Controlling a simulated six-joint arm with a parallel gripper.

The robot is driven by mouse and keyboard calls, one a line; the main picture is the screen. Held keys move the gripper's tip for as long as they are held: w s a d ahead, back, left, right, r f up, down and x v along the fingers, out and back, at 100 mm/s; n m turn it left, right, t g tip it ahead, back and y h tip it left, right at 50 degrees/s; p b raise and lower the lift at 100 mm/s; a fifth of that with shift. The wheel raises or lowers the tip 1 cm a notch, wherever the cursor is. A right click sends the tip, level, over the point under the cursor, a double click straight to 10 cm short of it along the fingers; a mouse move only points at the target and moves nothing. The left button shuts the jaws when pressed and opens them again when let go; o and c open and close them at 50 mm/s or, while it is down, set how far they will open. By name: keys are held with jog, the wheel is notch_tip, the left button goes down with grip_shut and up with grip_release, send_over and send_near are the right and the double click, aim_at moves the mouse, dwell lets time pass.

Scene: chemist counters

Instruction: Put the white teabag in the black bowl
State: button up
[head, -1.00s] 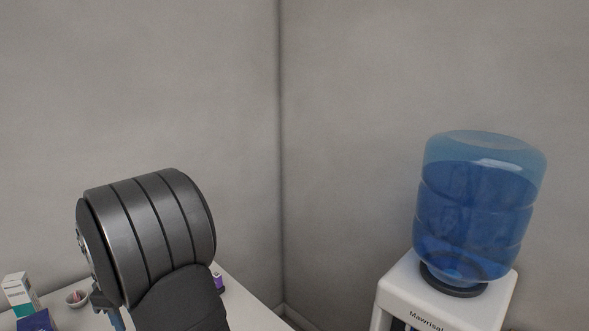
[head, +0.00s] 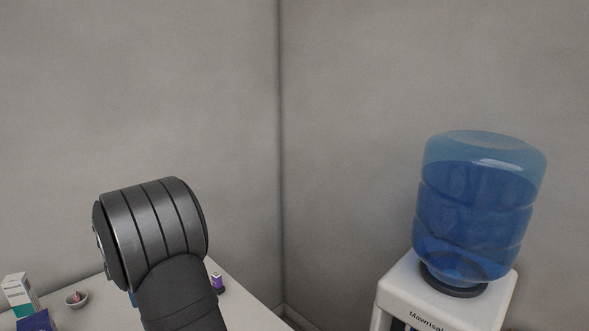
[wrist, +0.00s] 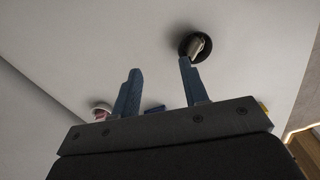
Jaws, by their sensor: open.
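The black bowl (wrist: 208,49) shows at the top of the wrist view, on the pale counter. A small pale object, apparently the white teabag (wrist: 196,44), lies in it, inside the rim. My gripper (wrist: 160,64) has its two blue fingers apart, with nothing held between them. The tip of its right finger overlaps the near edge of the bowl in the picture; I cannot tell whether it touches. In the head view my dark arm link hides the gripper, and the black bowl does not show there.
A small pale bowl with pink contents (head: 76,299) stands on the counter at lower left, near a white and green box (head: 19,294) and a blue box (head: 37,321). A purple-labelled bottle (head: 217,282) stands right of my arm. A water dispenser (head: 483,210) stands at right.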

jog(key=s+a+f, duration=0.1)
jog(key=a+f, duration=0.1)
jog(key=a, duration=0.1)
jog(key=s+a+f, duration=0.1)
jog(key=a+f, duration=0.1)
jog(key=a, duration=0.1)
jog(key=s+a+f, duration=0.1)
jog(key=a+f, duration=0.1)
jog(key=a, duration=0.2)
jog(key=shift+s+f, duration=0.15)
jog(key=shift+s, duration=0.15)
notch_tip(320, 180, down, 2)
jog(key=shift+a+f, duration=0.15)
jog(key=shift+f, duration=0.75)
jog(key=r, duration=0.4)
jog(key=shift+w+d, duration=0.1)
jog(key=shift+d, duration=0.1)
jog(key=w+d+r+m, duration=0.1)
jog(key=d+r+m, duration=0.1)
jog(key=d+r, duration=0.5)
jog(key=shift+w+d, duration=0.25)
jog(key=shift+d, duration=1.6)
